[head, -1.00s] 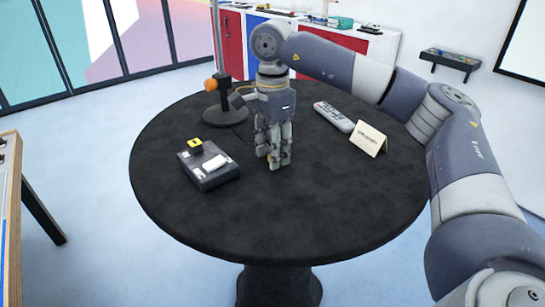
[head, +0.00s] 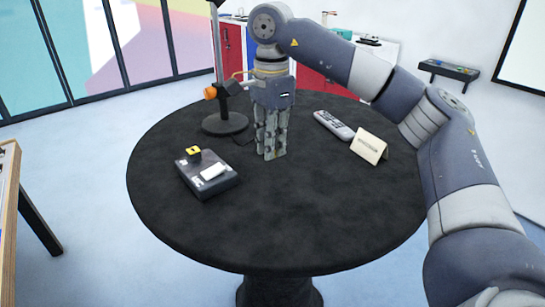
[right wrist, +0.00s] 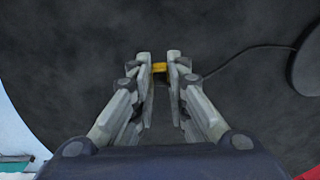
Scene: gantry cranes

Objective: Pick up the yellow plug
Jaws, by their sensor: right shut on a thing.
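The yellow plug (right wrist: 159,68) shows in the right wrist view as a small yellow piece between my fingertips. A thin dark cable runs from beside it toward the round dark stand base. My right gripper (head: 270,154) points down at the middle of the black round table (head: 300,220). It also shows in the right wrist view (right wrist: 160,62), with its fingers closed on the plug. In the head view the fingers hide the plug. I cannot tell whether the plug touches the table. My left gripper is not in view.
A dark box (head: 209,182) with a yellow-topped block and a white piece stands left of the gripper. A lamp-like stand (head: 224,122) is behind left. The table's front is clear.

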